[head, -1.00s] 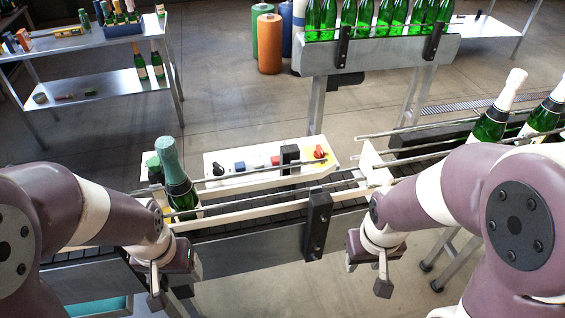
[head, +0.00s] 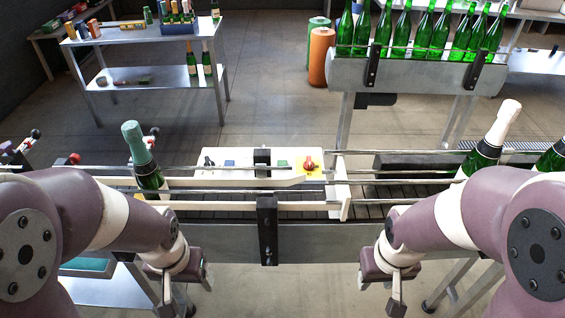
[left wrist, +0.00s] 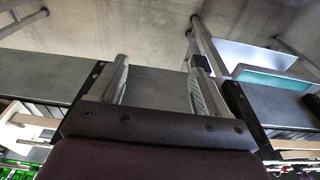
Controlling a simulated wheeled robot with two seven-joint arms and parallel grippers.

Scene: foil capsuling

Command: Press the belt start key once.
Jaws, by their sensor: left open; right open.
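The control panel (head: 240,181) is a pale box behind the conveyor rails, near the middle of the head view. It carries a black knob (head: 208,162), a blue key (head: 229,164), a green key (head: 282,164) and a red knob (head: 309,164) on a yellow patch. No label is legible, and a rail and a black bracket partly cover the panel. My left gripper (head: 184,290) is low in front of the conveyor, left of the panel. In the left wrist view its fingers (left wrist: 160,85) are apart and empty. My right gripper (head: 398,290) is low at the right, open, away from the panel.
A green bottle with a teal foil top (head: 143,160) stands on the belt at the left. A white-topped bottle (head: 490,142) stands at the right. Metal rails and a black bracket (head: 267,230) line the conveyor's front. Several green bottles (head: 410,30) stand on a raised line behind.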

